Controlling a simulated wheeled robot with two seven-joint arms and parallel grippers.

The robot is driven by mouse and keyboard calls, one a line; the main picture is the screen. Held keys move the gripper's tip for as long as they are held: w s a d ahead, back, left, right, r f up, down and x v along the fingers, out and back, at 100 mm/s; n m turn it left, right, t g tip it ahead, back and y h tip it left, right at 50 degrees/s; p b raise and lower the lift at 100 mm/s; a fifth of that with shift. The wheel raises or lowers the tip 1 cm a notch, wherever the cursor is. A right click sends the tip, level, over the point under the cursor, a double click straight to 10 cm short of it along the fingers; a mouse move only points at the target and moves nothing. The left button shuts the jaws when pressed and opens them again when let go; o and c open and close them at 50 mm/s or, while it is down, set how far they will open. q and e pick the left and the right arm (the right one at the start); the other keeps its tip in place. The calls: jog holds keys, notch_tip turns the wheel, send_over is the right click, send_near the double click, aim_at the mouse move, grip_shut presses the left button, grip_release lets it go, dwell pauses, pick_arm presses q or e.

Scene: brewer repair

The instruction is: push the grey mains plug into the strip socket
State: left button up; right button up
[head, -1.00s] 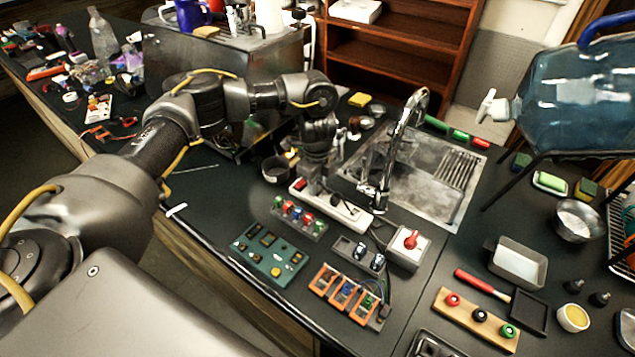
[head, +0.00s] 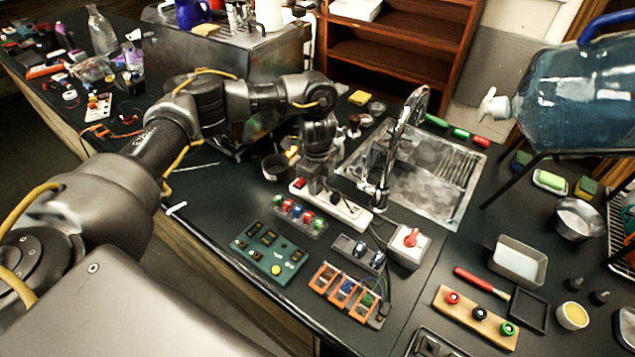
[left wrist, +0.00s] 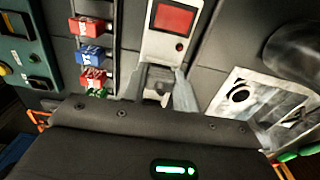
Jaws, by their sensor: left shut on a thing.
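The white power strip (head: 346,209) lies on the dark counter, with a red switch at its left end; the strip and its red switch (left wrist: 174,18) also show in the left wrist view. My left gripper (head: 313,187) points down at the strip, just right of that switch. In the left wrist view its fingers (left wrist: 157,92) are shut on the grey mains plug (left wrist: 156,78), over the strip. The plug's pins and the socket holes below are hidden, so I cannot tell how deep it sits. My right gripper is in neither view.
A rack of coloured blocks (head: 299,215) and a green panel (head: 268,252) lie in front of the strip. A sink (head: 425,170) with a tall tap (head: 398,140) is behind and to the right. A box with a red knob (head: 408,246) stands beyond the strip's right end.

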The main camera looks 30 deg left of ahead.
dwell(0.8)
pick_arm(q)
jog(key=o, duration=1)
jog(key=shift+o, duration=0.2)
notch_tip(320, 180, up, 11)
jog(key=shift+b, duration=0.3)
jog(key=shift+d+f, duration=0.15)
